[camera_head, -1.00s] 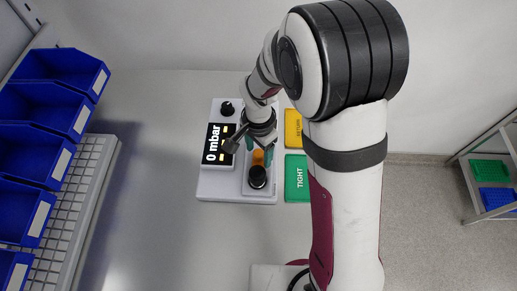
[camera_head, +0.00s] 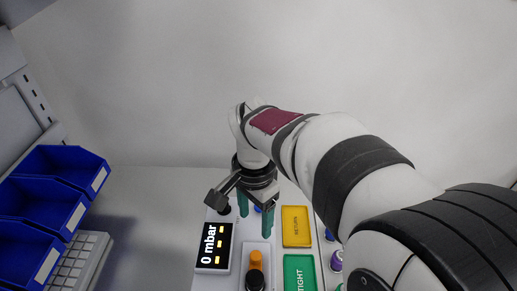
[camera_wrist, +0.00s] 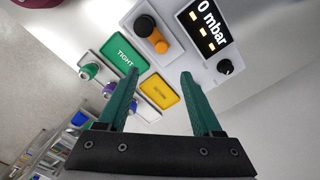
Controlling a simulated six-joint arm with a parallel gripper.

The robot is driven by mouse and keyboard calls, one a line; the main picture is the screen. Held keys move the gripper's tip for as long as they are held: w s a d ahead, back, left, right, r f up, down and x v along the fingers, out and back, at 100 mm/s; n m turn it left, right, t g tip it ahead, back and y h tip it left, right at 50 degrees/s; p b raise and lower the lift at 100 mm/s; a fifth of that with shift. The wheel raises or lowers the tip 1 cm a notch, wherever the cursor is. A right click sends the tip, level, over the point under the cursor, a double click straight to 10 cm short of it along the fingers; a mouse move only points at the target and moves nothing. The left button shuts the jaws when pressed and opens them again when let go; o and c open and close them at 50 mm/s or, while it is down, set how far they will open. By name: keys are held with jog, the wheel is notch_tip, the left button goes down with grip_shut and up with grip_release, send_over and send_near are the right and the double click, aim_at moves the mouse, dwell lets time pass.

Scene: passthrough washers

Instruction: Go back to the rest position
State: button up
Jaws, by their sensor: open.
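My gripper (camera_head: 256,212) is open, with its two green fingers apart and nothing between them. In the head view it hangs in the air above the test device at the back of the table. In the wrist view the open fingers (camera_wrist: 158,95) point toward the yellow RETURN tray (camera_wrist: 159,92) and the device. The test device has a black display (camera_head: 214,246) reading 0 mbar. An orange part (camera_head: 256,260) and a black knob (camera_head: 255,281) are on the device, below and apart from my gripper.
The yellow RETURN tray (camera_head: 296,226) and green TIGHT tray (camera_head: 299,272) lie right of the device, both looking empty. Blue bins (camera_head: 50,205) stand at the left. Small purple and green parts (camera_wrist: 89,71) sit beyond the trays.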

jog(key=s+d+n+y, duration=0.1)
jog(key=s+d, duration=0.3)
jog(key=s, duration=0.5)
jog(key=s+d+n, duration=0.2)
jog(key=s+d, duration=0.2)
jog(key=s, duration=0.6)
jog(key=shift+s+d+f+y, duration=0.2)
jog(key=shift+s+f+y, duration=0.1)
jog(key=shift+y, duration=0.1)
dwell(1.3)
